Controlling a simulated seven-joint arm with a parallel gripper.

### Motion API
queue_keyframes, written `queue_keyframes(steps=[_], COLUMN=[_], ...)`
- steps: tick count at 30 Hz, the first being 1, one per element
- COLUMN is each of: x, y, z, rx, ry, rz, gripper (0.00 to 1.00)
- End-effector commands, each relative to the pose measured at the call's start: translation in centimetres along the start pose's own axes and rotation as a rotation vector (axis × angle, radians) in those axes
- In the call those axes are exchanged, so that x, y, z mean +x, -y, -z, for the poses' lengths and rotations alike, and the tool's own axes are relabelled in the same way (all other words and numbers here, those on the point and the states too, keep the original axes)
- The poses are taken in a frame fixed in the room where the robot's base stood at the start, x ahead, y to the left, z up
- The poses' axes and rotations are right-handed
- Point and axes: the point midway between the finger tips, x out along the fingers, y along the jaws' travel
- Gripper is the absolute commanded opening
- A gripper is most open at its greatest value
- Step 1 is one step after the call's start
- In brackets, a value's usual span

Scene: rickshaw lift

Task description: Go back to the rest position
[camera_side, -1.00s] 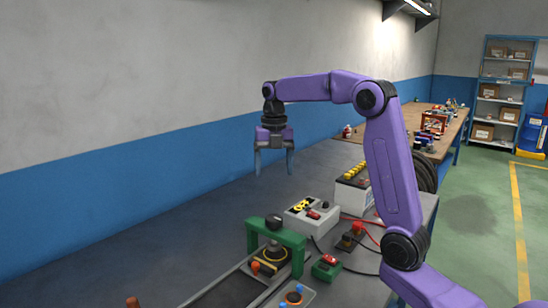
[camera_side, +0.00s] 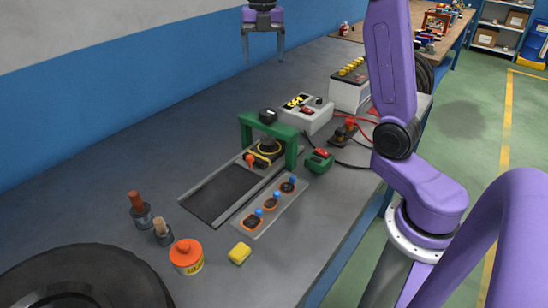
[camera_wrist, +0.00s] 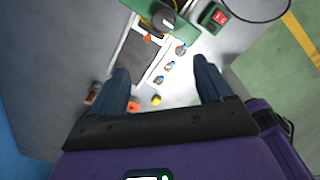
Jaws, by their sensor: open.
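My gripper (camera_side: 265,55) hangs open and empty at the top of the side view, above the far part of the grey bench (camera_side: 150,145). Its two fingers point down and are well apart, touching nothing. In the wrist view my gripper (camera_wrist: 162,85) shows both dark blue fingers spread, with bench items far below between and beyond them. The green arch (camera_side: 291,150) stands on the bench, nearer the camera than the gripper. Part of my upper arm is cut off by the top edge of the side view.
A grey track (camera_side: 222,192), an orange-lidded pot (camera_side: 187,257), a yellow block (camera_side: 239,253) and a black tyre (camera_side: 85,280) are on the bench. A control box (camera_side: 306,115) and a white battery (camera_side: 349,94) stand behind. The bench's left side is clear.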

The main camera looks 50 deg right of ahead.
Motion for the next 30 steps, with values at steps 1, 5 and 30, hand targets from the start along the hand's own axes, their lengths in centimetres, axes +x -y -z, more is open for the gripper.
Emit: queue_keyframes(steps=[1, 5, 30], x=[0.3, 1.4, 10.5], y=[-0.5, -1.5, 8.8], z=[1.4, 5.6, 29.3], rx=[0.028, 0.149, 0.992], ry=[-0.001, 0.000, -0.018], rz=[0.000, -0.002, -0.016], gripper=[0.79, 0.79, 0.79])
